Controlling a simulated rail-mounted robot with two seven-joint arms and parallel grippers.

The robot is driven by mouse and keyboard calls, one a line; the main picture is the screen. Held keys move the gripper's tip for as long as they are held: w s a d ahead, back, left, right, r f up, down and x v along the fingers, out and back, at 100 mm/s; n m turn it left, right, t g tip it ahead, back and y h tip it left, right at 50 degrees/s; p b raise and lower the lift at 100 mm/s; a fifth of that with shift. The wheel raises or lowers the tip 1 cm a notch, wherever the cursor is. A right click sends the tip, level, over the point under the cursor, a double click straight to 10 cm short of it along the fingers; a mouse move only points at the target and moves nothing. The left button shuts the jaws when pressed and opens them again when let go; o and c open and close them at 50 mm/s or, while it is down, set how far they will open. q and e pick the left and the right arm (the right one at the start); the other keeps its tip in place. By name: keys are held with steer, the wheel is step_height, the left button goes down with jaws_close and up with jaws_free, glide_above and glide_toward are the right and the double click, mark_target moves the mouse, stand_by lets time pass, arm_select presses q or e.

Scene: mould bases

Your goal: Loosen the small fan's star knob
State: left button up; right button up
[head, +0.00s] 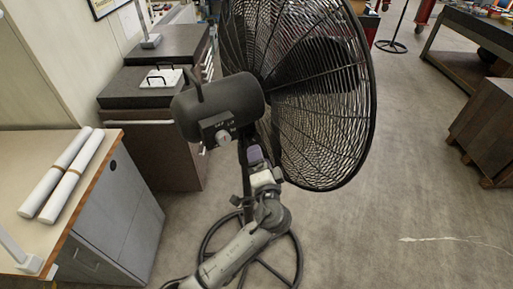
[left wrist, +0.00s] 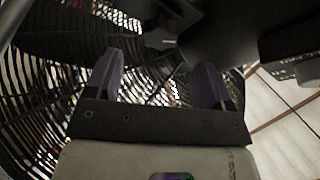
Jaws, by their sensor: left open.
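A black pedestal fan (head: 318,95) stands in the middle of the head view, its wire cage facing right. Its dark motor housing (head: 222,103) is behind the cage, with a control box and pale round dial (head: 223,137) below. I cannot clearly make out a star knob; the neck is partly hidden by my arm. My left gripper (head: 255,155) is just under the housing, close to the neck. In the left wrist view its two purple fingers (left wrist: 157,80) are apart with nothing seen held between them. The cage (left wrist: 45,100) lies beyond them. My right gripper is not in view.
The round fan base (head: 298,262) is on the floor behind my arm. A desk with two white rolls (head: 72,172) stands at left, dark cabinets (head: 160,98) behind it. Brown crates (head: 485,130) and a bench are at right. The floor right of the fan is mostly clear.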

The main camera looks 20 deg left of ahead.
arm_select(q)
steer(key=v, duration=0.8)
steer(key=shift+b, duration=0.35)
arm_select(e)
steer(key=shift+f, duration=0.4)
arm_select(q)
steer(key=shift+s, duration=0.1)
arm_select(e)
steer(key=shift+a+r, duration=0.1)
